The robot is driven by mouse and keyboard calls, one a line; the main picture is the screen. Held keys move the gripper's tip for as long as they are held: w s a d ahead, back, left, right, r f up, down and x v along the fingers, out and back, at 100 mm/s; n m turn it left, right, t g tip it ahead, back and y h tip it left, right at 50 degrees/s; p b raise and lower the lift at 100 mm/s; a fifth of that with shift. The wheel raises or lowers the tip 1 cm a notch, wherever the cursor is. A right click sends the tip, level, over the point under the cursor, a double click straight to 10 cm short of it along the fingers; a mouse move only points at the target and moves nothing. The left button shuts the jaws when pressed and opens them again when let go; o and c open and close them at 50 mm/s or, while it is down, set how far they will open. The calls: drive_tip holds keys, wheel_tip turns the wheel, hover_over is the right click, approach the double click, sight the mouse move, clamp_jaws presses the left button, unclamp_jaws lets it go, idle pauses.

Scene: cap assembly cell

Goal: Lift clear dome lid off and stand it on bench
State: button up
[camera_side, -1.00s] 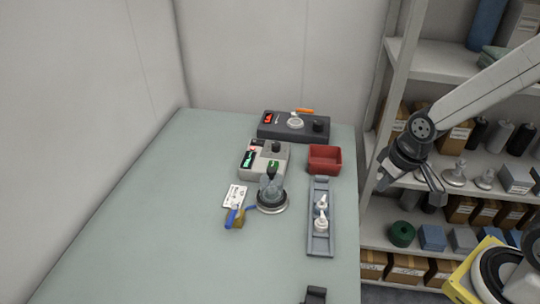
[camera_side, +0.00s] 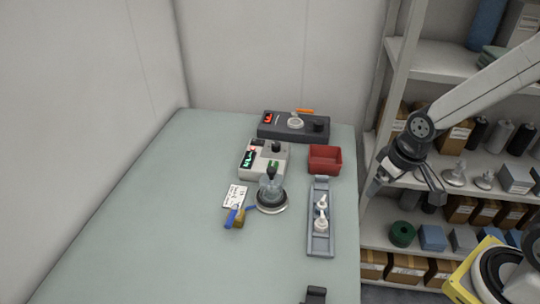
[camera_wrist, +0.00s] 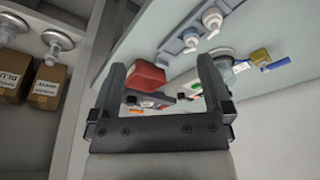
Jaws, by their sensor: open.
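The clear dome lid (camera_side: 271,187) sits over a round dark base with a pale rim (camera_side: 272,208) on the bench (camera_side: 150,220). It shows small in the wrist view, partly behind a finger of my gripper. My gripper (camera_side: 408,200) is off to the right of the bench, in front of the shelves and well away from the lid. In the wrist view my gripper (camera_wrist: 160,78) has its two fingers spread, with nothing held between them.
A grey rail with white-topped parts (camera_side: 321,245) and a red bin (camera_side: 325,159) stand right of the lid. Two instrument boxes (camera_side: 293,127) (camera_side: 252,160) are behind. A card (camera_side: 235,196) and a blue-handled tool (camera_side: 233,217) lie left.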

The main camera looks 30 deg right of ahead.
drive_tip(key=w+a+n+g, duration=0.1)
drive_tip(key=w+a+n, duration=0.4)
drive_tip(key=w+n, duration=0.5)
drive_tip(key=n+g+y, duration=0.2)
drive_tip(key=n, duration=0.5)
hover_over(272, 169)
drive_tip(key=d, duration=0.2)
drive_tip(key=shift+s+a, duration=0.1)
drive_tip(key=shift+s, duration=0.3)
drive_tip(key=shift+w+a+n, duration=0.35)
drive_tip(key=shift+a+n, duration=0.05)
drive_tip(key=shift+n, duration=0.3)
drive_tip(key=shift+w+a+f, duration=0.1)
drive_tip(key=shift+a+f, duration=0.15)
drive_tip(key=shift+f, duration=1.05)
drive_tip(key=shift+s+a+f, duration=0.1)
drive_tip(key=shift+a+f, duration=0.1)
drive_tip(key=shift+f, duration=1.1)
drive_tip(key=shift+w+a+f, duration=0.1)
drive_tip(key=shift+a+f, duration=0.15)
drive_tip(key=shift+f, duration=1.05)
drive_tip(key=c, duration=1.1)
drive_tip(key=shift+r, duration=0.1)
